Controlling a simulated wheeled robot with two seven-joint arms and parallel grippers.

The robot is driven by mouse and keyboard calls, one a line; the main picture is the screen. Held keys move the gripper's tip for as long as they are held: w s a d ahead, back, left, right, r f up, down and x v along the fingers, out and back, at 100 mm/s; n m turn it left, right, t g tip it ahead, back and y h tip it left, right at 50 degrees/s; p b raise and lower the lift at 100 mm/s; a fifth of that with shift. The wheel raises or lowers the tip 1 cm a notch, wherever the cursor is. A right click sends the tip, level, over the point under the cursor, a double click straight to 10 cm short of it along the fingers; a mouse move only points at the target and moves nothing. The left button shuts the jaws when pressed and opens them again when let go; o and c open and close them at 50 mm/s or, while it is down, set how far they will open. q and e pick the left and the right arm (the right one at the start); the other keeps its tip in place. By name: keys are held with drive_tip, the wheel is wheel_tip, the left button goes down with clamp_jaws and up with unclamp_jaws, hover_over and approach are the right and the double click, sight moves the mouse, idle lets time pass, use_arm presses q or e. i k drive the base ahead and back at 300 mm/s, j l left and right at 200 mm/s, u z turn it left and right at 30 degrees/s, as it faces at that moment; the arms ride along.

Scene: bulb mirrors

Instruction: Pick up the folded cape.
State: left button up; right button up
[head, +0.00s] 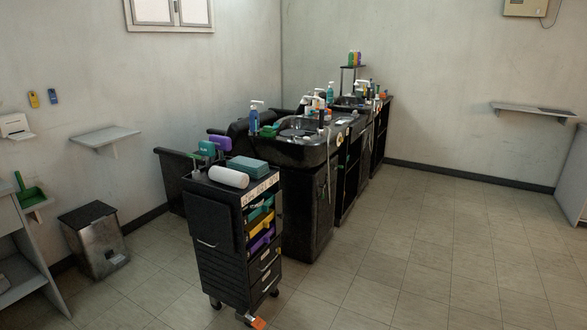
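A flat teal block-shaped bundle (248,167), which looks like the folded cape, lies on top of the black wheeled trolley (212,222). A white roll (229,177) lies right in front of it on the same top. At this distance I cannot make out folds in the teal bundle. Neither of my grippers shows in the head view.
Black wash units (308,228) with basins and several bottles stand behind the trolley. A metal bin (94,240) stands at the left. Wall shelves hang at left (106,137) and right (534,110). The tiled floor (440,260) at right is clear. An orange item (257,323) is by the trolley's wheels.

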sight(255, 169)
drive_tip(key=i+l, duration=0.1)
drive_tip(key=i, duration=0.35)
drive_tip(key=i+l+z, duration=0.1)
drive_tip(key=i, duration=0.35)
